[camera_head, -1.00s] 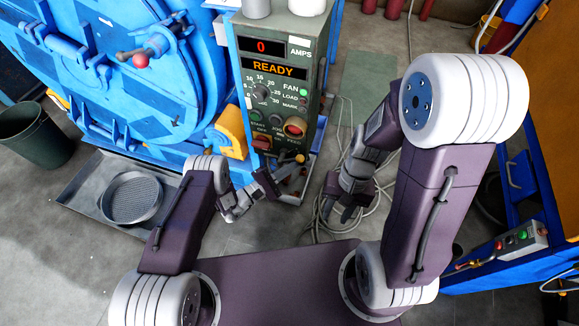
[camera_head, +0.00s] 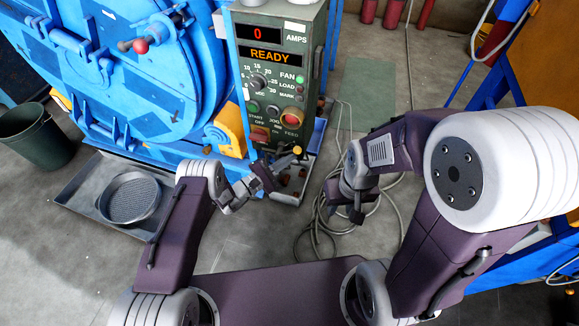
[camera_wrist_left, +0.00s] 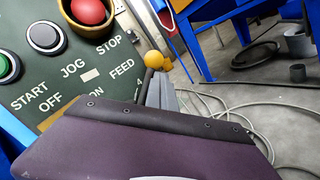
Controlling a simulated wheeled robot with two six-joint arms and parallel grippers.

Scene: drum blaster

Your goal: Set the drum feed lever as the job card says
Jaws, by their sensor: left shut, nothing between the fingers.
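The green control panel (camera_head: 275,75) reads 0 AMPS and READY. A lever with a yellow ball knob (camera_head: 297,150) sits at its lower right, near the FEED label; the knob also shows in the left wrist view (camera_wrist_left: 154,59). My left gripper (camera_head: 284,162) is shut with nothing held, its fingertips close beside the knob. In the left wrist view the grey fingers (camera_wrist_left: 161,92) lie just below the knob; I cannot tell whether they touch it. My right gripper (camera_head: 357,212) hangs over the floor right of the panel, its jaws unclear. No job card is readable.
The blue drum machine (camera_head: 130,75) with a red-knobbed handle (camera_head: 140,46) stands left. A grey tray (camera_head: 85,190) holds a round sieve (camera_head: 130,198). A green bin (camera_head: 38,135) is far left. Loose cable (camera_head: 318,215) lies on the floor right of the panel.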

